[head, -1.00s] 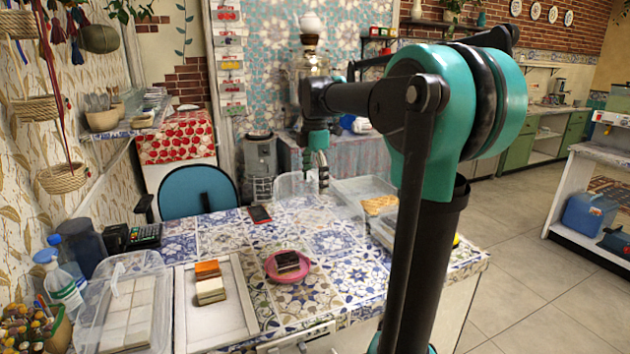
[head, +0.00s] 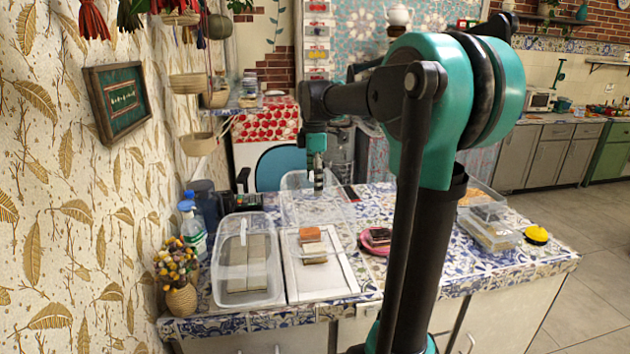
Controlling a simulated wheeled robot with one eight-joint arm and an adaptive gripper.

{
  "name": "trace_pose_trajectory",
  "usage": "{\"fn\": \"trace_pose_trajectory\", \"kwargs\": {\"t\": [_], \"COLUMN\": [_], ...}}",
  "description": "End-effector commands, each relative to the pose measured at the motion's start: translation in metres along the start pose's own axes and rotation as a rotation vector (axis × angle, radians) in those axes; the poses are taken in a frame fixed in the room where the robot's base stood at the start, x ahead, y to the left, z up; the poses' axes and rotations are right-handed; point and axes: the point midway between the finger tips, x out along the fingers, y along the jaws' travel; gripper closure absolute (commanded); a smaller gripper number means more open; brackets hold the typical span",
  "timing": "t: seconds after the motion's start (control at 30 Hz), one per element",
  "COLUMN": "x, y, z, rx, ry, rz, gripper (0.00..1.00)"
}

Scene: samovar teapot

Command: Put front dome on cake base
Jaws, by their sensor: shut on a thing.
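My gripper (head: 318,184) points down and is shut on a clear dome (head: 296,208), a see-through box-like cover. The dome is above the rear of the tiled counter, in front of the blue chair; the fingers are small here, and the exact grip point is hard to see. A pale rectangular cake base (head: 342,285) lies nearer on the counter, with orange, cream and dark cake pieces (head: 312,245) on it, uncovered. The held dome is behind these pieces, apart from them.
A clear box (head: 231,290) over grey slabs stands left of the base. More clear boxes (head: 491,235) and a yellow item (head: 537,234) stand right. Bottles (head: 193,232) and a flower vase (head: 181,299) line the left.

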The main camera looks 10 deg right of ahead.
Motion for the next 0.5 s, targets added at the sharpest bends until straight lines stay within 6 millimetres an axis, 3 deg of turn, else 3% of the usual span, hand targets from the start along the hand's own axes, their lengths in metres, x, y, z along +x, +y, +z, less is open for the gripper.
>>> {"fn": "trace_pose_trajectory", "kwargs": {"t": [0.5], "x": [0.049], "y": [0.0], "z": [0.0], "rx": [0.0], "ry": [0.0], "rz": [0.0], "gripper": [0.71]}}
